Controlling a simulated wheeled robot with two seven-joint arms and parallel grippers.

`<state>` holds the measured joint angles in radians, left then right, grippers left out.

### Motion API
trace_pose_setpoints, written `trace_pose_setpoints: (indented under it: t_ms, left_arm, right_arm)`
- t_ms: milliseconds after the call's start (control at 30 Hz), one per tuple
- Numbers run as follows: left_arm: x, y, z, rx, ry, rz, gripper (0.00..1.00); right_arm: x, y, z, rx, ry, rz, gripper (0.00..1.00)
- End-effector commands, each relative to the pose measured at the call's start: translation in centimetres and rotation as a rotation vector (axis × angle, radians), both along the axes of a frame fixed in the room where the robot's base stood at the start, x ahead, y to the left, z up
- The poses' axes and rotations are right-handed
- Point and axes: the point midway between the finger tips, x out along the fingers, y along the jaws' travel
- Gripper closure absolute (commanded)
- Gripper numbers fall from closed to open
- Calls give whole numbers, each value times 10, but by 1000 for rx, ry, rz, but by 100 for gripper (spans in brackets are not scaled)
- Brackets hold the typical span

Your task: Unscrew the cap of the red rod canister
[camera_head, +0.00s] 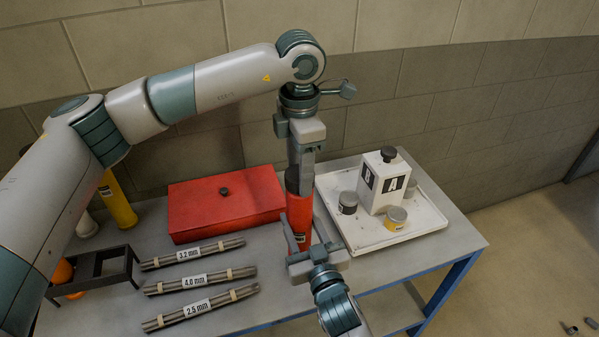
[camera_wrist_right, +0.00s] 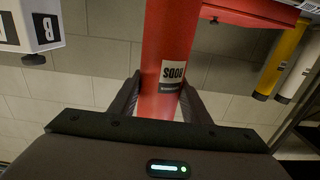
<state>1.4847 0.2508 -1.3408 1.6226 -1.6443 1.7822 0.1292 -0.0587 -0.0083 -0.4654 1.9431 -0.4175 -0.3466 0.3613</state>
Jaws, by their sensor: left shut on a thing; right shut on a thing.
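The red rod canister (camera_head: 299,212) stands upright at the middle of the table. My left gripper (camera_head: 300,172) points straight down over its top and is shut around the upper end, where the cap is mostly hidden by the fingers. My right gripper (camera_head: 298,240) comes in from the front and is shut on the canister's lower body. In the right wrist view the canister (camera_wrist_right: 168,50) passes between the two fingers of this gripper (camera_wrist_right: 160,95), with its "RODS" label just above them, upside down.
A red lidded box (camera_head: 225,203) lies left of the canister. Three labelled rod bundles (camera_head: 205,281) lie in front of it. A white tray (camera_head: 420,222) at right holds a white block and small jars. A black rack (camera_head: 110,265) and yellow tube (camera_head: 118,205) stand at left.

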Motion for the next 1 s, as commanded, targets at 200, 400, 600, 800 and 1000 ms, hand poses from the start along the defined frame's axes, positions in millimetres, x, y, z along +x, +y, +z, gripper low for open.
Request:
trace_pose_setpoints:
  t_ms: [200,400,600,800,1000]
  left_arm:
    - [0,0,7,0,-1,0,80]
    - [0,0,12,0,-1,0,80]
    - [0,0,16,0,0,0,80]
    - [0,0,17,0,0,0,80]
    - [0,0,18,0,0,0,80]
  right_arm:
    - [0,0,-1,0,1,0,100]
    - [0,0,-1,0,1,0,100]
    - [0,0,-1,0,1,0,100]
    - [0,0,-1,0,1,0,100]
    - [0,0,-1,0,1,0,100]
